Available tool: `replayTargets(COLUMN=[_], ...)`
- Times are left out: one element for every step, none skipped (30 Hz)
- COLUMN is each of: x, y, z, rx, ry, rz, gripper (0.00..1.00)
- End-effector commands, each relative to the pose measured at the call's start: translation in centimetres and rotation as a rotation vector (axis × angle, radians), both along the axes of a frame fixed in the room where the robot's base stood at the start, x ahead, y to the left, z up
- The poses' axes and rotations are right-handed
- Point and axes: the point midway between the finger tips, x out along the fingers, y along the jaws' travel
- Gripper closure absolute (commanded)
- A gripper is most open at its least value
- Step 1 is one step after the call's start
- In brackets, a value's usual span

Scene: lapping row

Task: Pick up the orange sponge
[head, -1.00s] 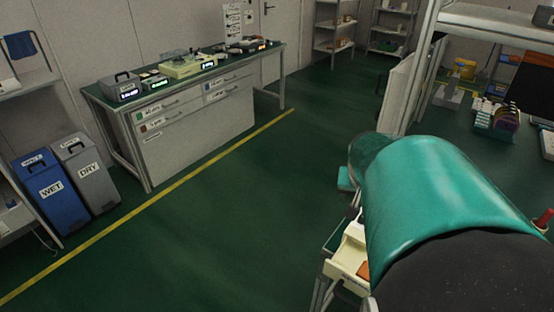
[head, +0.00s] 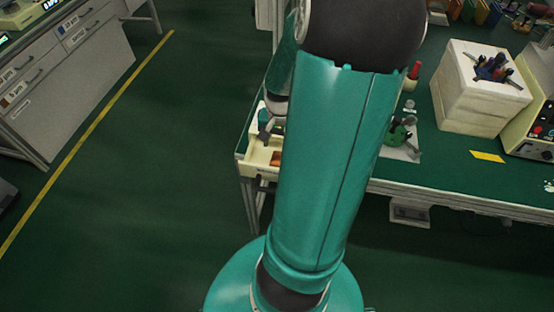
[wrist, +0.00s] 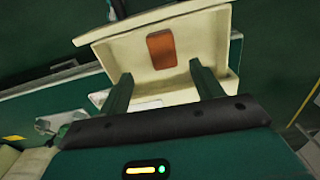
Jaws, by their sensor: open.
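The orange sponge (wrist: 161,50) is a brownish-orange block lying in a cream tray (wrist: 205,32) in the wrist view. In the head view a small part of the sponge (head: 276,158) shows beside my arm, inside the tray (head: 256,163) at the bench's left end; my arm hides the rest. My gripper (wrist: 160,72) is open and empty. Its two green fingers point towards the tray, and the sponge shows beyond their tips, between their lines. In the head view my gripper (head: 266,131) hangs over the tray, partly hidden by my arm.
The green bench (head: 440,165) runs right from the tray. A green-and-grey fixture (head: 400,138), a red-topped item (head: 413,72), a white box of tools (head: 483,85) and a yellow tag (head: 487,156) are on it. Left of the bench, the floor (head: 160,160) is clear.

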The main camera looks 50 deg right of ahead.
Motion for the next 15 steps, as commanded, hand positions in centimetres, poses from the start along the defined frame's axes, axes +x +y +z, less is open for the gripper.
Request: replayTargets(x=[0.0, 0.0, 0.0, 0.0, 0.1, 0.1, 0.1, 0.1, 0.1, 0.1, 0.2, 0.3, 0.3, 0.3, 0.4], y=[0.1, 0.0, 0.1, 0.1, 0.1, 0.1, 0.1, 0.1, 0.2, 0.2, 0.3, 0.4, 0.5, 0.6, 0.6], z=[-0.8, -1.2, -1.6, -1.8, -2.0, -2.2, -2.3, -2.5, -2.8, -3.1, -3.4, -3.9, -4.4, -4.8, -5.4], rx=[0.004, 0.002, 0.002, 0.001, 0.000, -0.001, -0.001, 0.000, 0.001, 0.001, 0.002, 0.003, 0.004, 0.003, 0.004], ry=[0.001, 0.001, 0.001, 0.000, 0.000, 0.000, 0.000, 0.000, 0.000, 0.000, 0.000, -0.001, 0.001, 0.000, -0.001], rz=[0.001, 0.002, 0.002, 0.002, 0.003, 0.003, 0.003, 0.003, 0.004, 0.005, 0.005, 0.007, 0.007, 0.007, 0.008], gripper=[0.35, 0.35, 0.35, 0.35, 0.35, 0.35, 0.35, 0.35, 0.35, 0.35, 0.35, 0.35, 0.35, 0.35, 0.35])
